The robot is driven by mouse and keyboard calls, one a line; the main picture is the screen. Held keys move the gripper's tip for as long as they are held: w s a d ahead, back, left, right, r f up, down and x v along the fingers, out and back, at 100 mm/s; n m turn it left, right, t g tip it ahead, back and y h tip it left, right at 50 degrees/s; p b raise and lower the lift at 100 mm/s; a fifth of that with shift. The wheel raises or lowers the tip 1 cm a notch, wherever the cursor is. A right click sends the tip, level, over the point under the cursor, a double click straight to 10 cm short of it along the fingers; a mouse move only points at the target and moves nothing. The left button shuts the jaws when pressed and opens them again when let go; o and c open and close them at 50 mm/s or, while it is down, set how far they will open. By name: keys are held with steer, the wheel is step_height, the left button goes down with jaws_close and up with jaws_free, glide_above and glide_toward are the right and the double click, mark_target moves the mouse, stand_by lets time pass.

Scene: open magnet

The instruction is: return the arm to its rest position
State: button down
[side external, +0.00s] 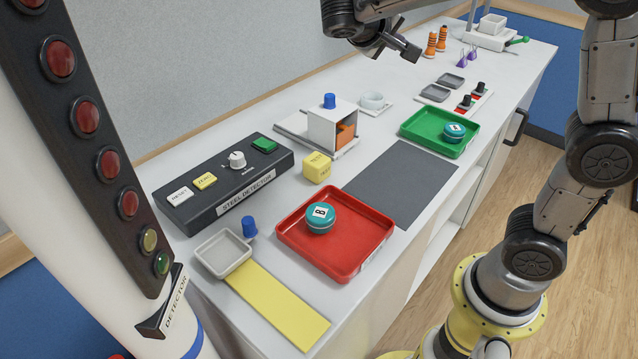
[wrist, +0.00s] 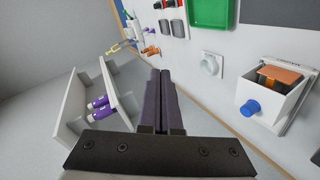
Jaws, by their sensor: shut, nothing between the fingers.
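My gripper (side external: 411,52) is in the air above the back part of the white bench, at the top of the side external view. In the wrist view its dark fingers (wrist: 160,75) lie together with nothing between them. It is apart from every object on the bench. My arm reaches in from the top right of the side external view.
A red tray (side external: 290,240) and a green tray (side external: 415,122) each hold a teal round tin. A steel detector box (side external: 190,217), a white bin with orange contents (side external: 325,125), and a yellow cube (side external: 317,167) stand nearby. The grey mat (side external: 400,185) is bare.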

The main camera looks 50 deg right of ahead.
steer(key=s+a+f+t+y, duration=0.1)
steer(key=s+f+y, duration=0.15)
steer(key=s, duration=0.45)
steer(key=s+a+f+y, duration=0.1)
steer(key=s+y, duration=0.3)
steer(key=s, duration=0.4)
steer(key=s+a+f+n+t+y, duration=0.3)
steer(key=a+f+y, duration=0.3)
steer(key=a, duration=0.5)
steer(key=shift+s+a+f+t, duration=0.2)
steer(key=shift+s+f+t, duration=0.1)
steer(key=shift+s+t, duration=0.1)
